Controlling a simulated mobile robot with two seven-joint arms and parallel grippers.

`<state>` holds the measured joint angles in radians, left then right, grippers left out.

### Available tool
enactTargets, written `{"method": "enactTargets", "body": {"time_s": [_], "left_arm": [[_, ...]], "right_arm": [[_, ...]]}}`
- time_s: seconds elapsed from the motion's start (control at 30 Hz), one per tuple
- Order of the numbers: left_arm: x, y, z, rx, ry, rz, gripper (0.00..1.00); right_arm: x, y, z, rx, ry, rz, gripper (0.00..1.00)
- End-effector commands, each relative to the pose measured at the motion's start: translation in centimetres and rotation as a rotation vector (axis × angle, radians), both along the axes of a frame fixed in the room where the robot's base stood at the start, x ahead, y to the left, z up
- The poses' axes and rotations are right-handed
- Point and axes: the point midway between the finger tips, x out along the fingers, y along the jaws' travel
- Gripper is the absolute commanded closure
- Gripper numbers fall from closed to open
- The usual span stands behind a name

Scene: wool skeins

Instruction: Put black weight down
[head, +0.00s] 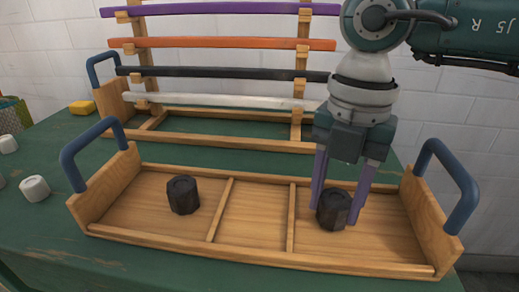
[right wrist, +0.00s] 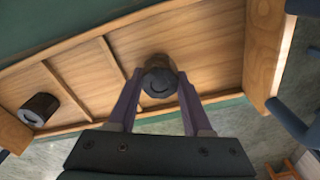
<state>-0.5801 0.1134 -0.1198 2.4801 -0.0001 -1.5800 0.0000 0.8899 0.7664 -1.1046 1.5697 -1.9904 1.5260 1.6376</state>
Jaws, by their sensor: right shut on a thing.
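My right gripper (head: 339,208) is shut on a black weight (head: 333,211), with its two purple fingers on either side of it. The weight is in the right compartment of the wooden tray (head: 260,263), at or just above the floor; I cannot tell if it touches. In the right wrist view the same weight (right wrist: 158,78) sits between the fingertips (right wrist: 157,92). A second black weight (head: 183,195) stands upright in the tray's left compartment and also shows in the right wrist view (right wrist: 39,109). The middle compartment is empty. My left gripper is not in view.
The tray has blue end handles (head: 450,185) and low dividers. Behind it stands a wooden rack (head: 215,138) with purple, orange, black and white bars. White weights (head: 35,188) and a yellow block (head: 82,107) lie on the green table (head: 40,235) at the left.

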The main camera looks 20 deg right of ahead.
Motion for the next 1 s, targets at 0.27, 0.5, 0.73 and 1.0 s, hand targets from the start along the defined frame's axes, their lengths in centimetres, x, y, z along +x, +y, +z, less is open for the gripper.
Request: {"method": "enactTargets", "body": {"time_s": [0.27, 0.5, 0.73, 1.0], "left_arm": [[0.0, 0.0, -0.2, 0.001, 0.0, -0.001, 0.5], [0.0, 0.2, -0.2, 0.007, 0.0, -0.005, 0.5], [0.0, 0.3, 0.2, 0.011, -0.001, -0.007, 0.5], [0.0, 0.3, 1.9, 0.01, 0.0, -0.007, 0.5]], "right_arm": [[0.0, 0.0, -0.3, 0.0, 0.0, 0.0, 0.37], [0.0, 0.0, -0.3, 0.0, 0.0, 0.0, 0.2], [0.0, 0.0, 0.4, 0.0, -0.001, 0.0, 0.2], [0.3, -0.3, 5.7, 0.0, -0.005, 0.001, 0.2]]}}
